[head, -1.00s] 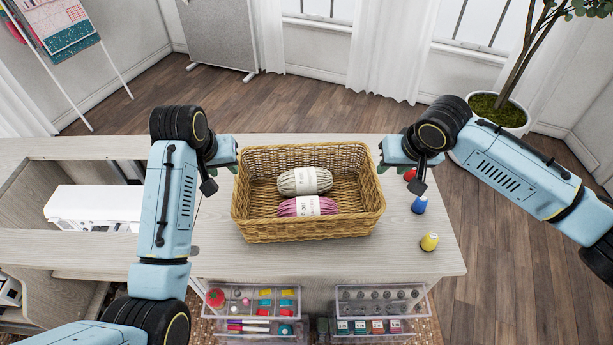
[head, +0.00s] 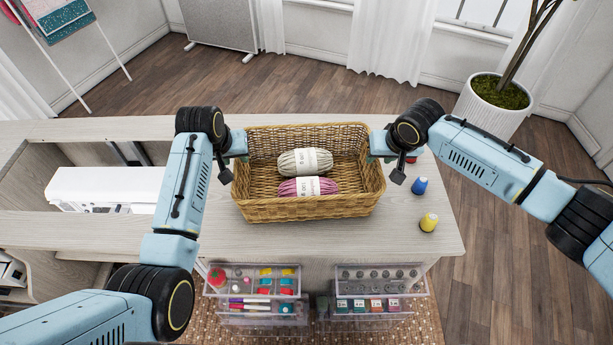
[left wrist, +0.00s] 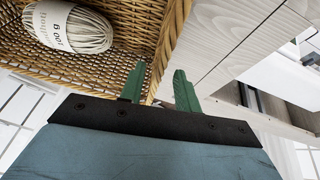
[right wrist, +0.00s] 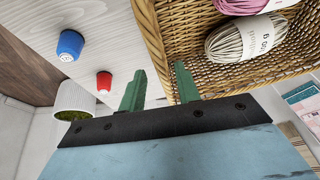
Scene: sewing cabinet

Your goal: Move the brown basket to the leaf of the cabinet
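The brown wicker basket (head: 300,210) sits on the right part of the pale wooden cabinet top (head: 235,243), with a beige yarn ball (head: 304,161) and a pink yarn ball (head: 306,188) inside. My left gripper (head: 240,145) is at the basket's left wall. In the left wrist view its green fingers (left wrist: 157,80) are apart, with the basket wall (left wrist: 165,50) running between them. My right gripper (head: 375,145) is at the right wall. In the right wrist view its fingers (right wrist: 158,78) are also apart, on either side of the wall (right wrist: 155,35). I cannot tell which panel is the leaf.
A blue spool (head: 420,186) and a yellow spool (head: 429,222) stand right of the basket; a red spool (right wrist: 104,80) is close to my right gripper. A white machine (head: 105,188) sits in the cabinet's left opening. Clear drawers (head: 252,310) stand below the front edge.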

